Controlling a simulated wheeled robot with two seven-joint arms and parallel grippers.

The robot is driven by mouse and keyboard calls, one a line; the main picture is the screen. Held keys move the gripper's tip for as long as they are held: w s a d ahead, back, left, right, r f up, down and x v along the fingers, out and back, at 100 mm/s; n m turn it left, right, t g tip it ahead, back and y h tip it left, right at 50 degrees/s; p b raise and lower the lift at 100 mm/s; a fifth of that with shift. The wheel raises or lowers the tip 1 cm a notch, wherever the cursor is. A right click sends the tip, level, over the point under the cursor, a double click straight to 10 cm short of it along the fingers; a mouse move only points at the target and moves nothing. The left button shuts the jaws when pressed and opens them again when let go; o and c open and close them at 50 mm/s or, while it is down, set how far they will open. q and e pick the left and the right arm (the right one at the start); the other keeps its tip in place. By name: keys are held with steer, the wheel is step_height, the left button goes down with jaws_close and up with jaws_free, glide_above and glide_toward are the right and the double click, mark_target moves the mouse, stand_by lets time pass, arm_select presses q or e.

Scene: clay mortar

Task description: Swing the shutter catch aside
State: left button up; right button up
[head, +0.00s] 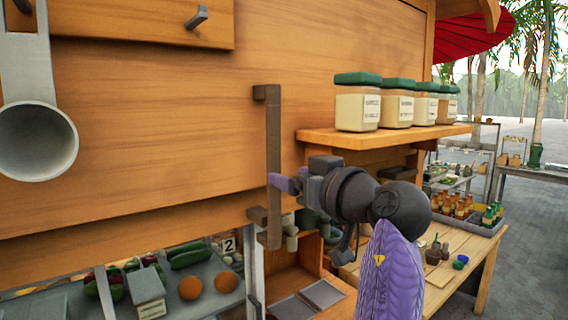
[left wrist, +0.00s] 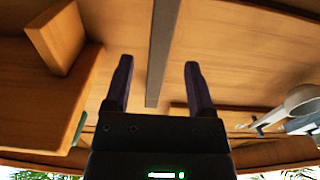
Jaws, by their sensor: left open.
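A dark brown vertical bar (head: 273,140) with a bracket at each end stands off the wooden shutter panel (head: 160,110); it looks like the catch or a handle, I cannot tell which. My left gripper (head: 284,183) is level with the bar's lower half, with purple fingers at its right side. In the left wrist view the bar (left wrist: 162,40) runs between the two open fingers of my left gripper (left wrist: 158,68), with a gap on each side. Whether it lies fully between the fingertips in depth is unclear. My right gripper does not show.
A shelf (head: 400,133) with several green-lidded jars (head: 358,102) is just right of the bar, above my arm. A metal ladle (head: 38,135) hangs at left. Below are a produce counter (head: 200,295) and a side table (head: 480,262) with a small brown mortar (head: 433,256).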

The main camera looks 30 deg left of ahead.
mark_target(276, 171)
arm_select(q)
steer(key=p+x, duration=0.2)
steer(key=x, duration=0.5)
steer(key=shift+a, duration=0.2)
jaws_close()
stand_by(1.0)
